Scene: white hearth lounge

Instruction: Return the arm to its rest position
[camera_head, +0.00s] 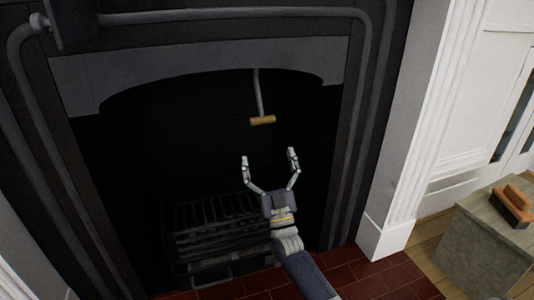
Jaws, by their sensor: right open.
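My right gripper (270,160) is open and empty in front of the dark fireplace opening. Its two fingers point up and are spread wide. A wooden handle (262,120) on a thin grey rod (257,90) hangs in the upper part of the opening, a little above the fingertips in the picture and apart from them. My right arm comes in from the bottom, over the red tiles. My left gripper is not in view.
A black grate (222,230) stands inside the fireplace, left of my gripper. The dark surround has a curved rail (230,14). Red hearth tiles (375,283) lie below. A grey block (484,243) with a wooden brush (513,205) stands at the right.

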